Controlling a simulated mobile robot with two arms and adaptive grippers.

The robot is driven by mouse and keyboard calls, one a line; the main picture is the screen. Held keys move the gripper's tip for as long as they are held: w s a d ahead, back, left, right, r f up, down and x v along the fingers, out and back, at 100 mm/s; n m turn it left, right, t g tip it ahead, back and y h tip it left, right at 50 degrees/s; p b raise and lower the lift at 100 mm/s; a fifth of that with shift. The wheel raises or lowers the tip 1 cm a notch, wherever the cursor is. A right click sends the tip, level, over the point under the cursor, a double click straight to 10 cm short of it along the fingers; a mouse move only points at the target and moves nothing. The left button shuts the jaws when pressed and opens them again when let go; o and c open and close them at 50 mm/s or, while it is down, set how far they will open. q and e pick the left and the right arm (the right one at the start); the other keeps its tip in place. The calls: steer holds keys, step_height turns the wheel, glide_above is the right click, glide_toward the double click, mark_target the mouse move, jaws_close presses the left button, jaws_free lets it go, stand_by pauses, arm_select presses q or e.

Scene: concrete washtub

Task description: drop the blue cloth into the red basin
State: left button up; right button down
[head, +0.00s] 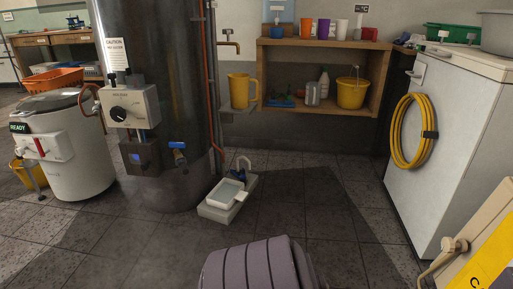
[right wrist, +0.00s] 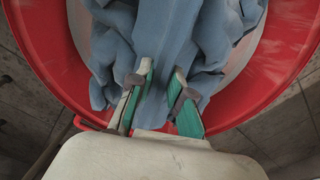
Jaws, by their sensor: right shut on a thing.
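The blue cloth (right wrist: 205,30) is bunched in loose folds at the top middle of the right wrist view. My right gripper (right wrist: 160,88), with green finger pads, is shut on a fold of it. The red basin (right wrist: 48,45) shows behind and around the cloth, its rim curving along both sides. The cloth overlaps the basin's inside in this view; how high it hangs, or whether it touches the basin, I cannot tell. Neither the cloth, the basin nor either gripper shows in the head view. My left gripper is in no view.
In the head view, a large metal tank (head: 160,70) stands left of centre, with a small tray (head: 225,194) at its foot. A wooden shelf (head: 318,116) holds a yellow bucket (head: 352,94). A white cabinet (head: 455,150) stands right. Tiled floor (head: 320,205) between is clear.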

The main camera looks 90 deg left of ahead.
steer(key=c, duration=1)
jaws_free()
step_height(320, 180, up, 12)
steer(key=shift+s, duration=0.1)
